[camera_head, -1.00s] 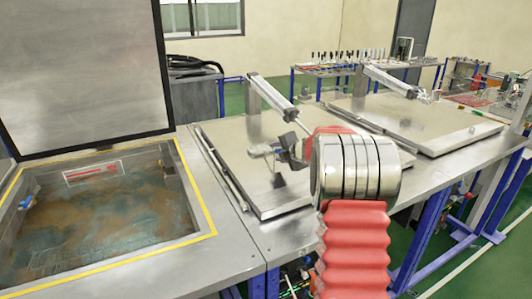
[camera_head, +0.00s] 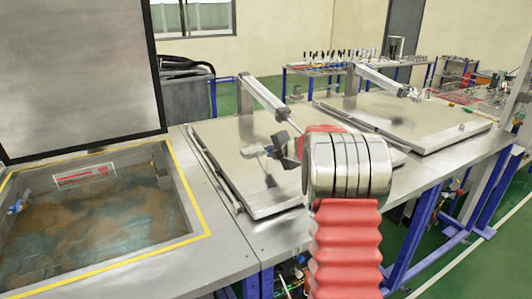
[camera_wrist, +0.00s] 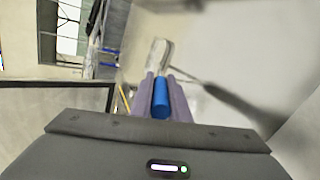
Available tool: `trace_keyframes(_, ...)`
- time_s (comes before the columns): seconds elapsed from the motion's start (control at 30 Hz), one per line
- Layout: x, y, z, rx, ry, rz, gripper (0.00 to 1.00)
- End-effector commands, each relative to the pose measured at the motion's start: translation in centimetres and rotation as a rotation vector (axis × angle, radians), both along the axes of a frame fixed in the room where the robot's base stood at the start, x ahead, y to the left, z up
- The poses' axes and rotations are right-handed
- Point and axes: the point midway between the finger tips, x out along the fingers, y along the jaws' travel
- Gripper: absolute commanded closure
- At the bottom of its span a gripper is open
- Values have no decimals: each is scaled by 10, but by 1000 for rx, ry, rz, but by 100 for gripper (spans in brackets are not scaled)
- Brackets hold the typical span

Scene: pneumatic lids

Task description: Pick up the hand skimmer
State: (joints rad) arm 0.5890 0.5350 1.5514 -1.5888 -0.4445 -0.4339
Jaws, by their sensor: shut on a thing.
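My gripper (camera_wrist: 161,92) is shut on the blue handle (camera_wrist: 161,98) of the hand skimmer in the wrist view. The skimmer's pale, see-through-looking head (camera_wrist: 157,55) sticks out beyond the fingertips. In the head view my gripper (camera_head: 278,150) is small and partly hidden behind my arm. The skimmer's light grey head (camera_head: 253,151) points left from it, above the first closed metal lid (camera_head: 235,178). The handle is mostly hidden there.
At left a tank (camera_head: 188,235) with yellow edging and murky brown-green liquid stands open under its raised lid (camera_head: 80,75). Pneumatic cylinders (camera_head: 264,97) rise behind the closed lids. A second closed lid (camera_head: 405,122) lies to the right. A tool table (camera_head: 345,65) stands behind.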

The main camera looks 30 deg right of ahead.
Motion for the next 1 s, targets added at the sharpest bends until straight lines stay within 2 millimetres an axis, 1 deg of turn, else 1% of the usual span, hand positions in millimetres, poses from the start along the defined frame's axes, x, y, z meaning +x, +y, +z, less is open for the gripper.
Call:
trace_keyframes(0.17, 0, 0, 13, -3, -3, 1, 100)
trace_keyframes(0.27, 0, 0, 25, -4, -4, 0, 100)
trace_keyframes(0.5, 0, 0, 62, -6, -5, 1, 100)
trace_keyframes(0.7, 1, 0, 88, -3, -4, 1, 100)
trace_keyframes(0.83, 0, 0, 97, -2, -3, 1, 100)
trace_keyframes(1.0, 0, 0, 101, -1, -2, 0, 100)
